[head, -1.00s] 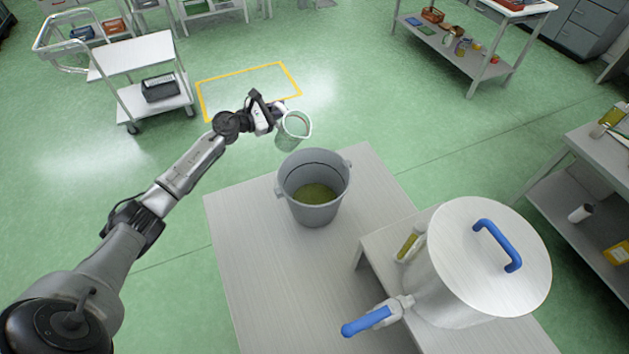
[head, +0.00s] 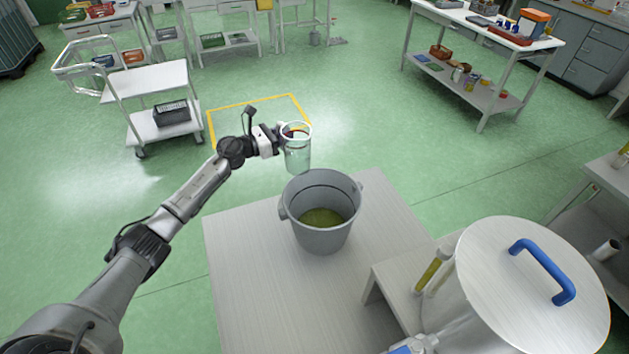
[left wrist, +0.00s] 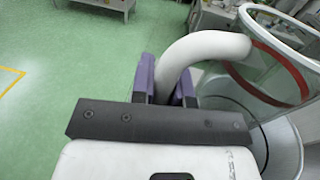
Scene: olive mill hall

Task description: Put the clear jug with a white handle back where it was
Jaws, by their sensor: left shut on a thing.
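The clear jug (head: 298,155) is in my left gripper (head: 279,136), above and just behind the grey bucket in the head view. It looks upright. In the left wrist view the gripper (left wrist: 168,82) is shut on the jug's white handle (left wrist: 205,47), with its purple finger pads on either side. The jug's clear wall and rim (left wrist: 290,70) show at the right there, with a red band on it. I cannot make out any liquid in the jug. My right gripper is not in view.
The grey bucket (head: 322,235) with green liquid stands on a pale table (head: 245,250). A large steel vessel with a blue-handled lid (head: 520,270) stands at the right. A white cart (head: 150,80), a yellow floor outline (head: 250,103) and a loaded worktable (head: 480,40) lie beyond.

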